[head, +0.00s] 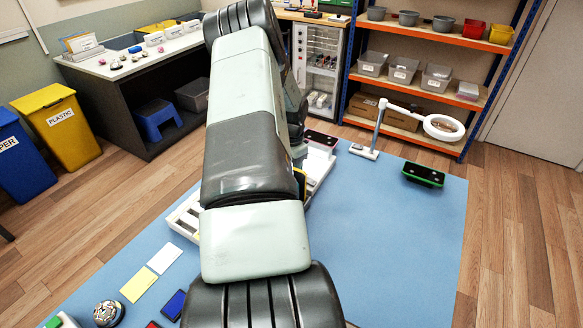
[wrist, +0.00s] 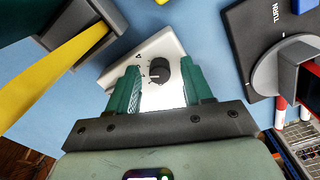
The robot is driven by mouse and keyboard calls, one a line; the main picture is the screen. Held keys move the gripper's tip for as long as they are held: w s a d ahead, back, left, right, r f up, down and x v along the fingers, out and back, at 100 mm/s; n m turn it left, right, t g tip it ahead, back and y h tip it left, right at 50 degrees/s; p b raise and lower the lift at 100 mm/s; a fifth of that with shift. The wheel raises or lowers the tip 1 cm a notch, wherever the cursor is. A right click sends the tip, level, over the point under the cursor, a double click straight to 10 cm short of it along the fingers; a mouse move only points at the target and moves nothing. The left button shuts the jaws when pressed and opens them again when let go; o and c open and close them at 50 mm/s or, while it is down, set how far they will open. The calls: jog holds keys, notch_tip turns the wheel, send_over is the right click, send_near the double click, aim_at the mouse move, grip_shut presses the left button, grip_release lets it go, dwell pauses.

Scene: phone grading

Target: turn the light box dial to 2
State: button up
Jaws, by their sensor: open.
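The black dial (wrist: 160,70) sits on a white, slanted panel of the light box (wrist: 172,92) in the wrist view. Small marks lie around the dial's left side, too small to read surely, and a light pointer line shows on the dial. My gripper (wrist: 162,82) is open, with one green finger on each side of the dial in the picture. I cannot tell whether the fingers touch it or how high they are above it. In the head view my arm hides the gripper and the dial.
In the wrist view, a dark panel marked TURN (wrist: 257,30) with a grey knob stands close on the right. A dark box with a yellow strip (wrist: 60,72) is on the left.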

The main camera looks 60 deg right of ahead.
grip_shut()
jog(key=shift+n, duration=2.8)
grip_release()
jog(key=shift+r, duration=0.1)
notch_tip(320, 180, up, 11)
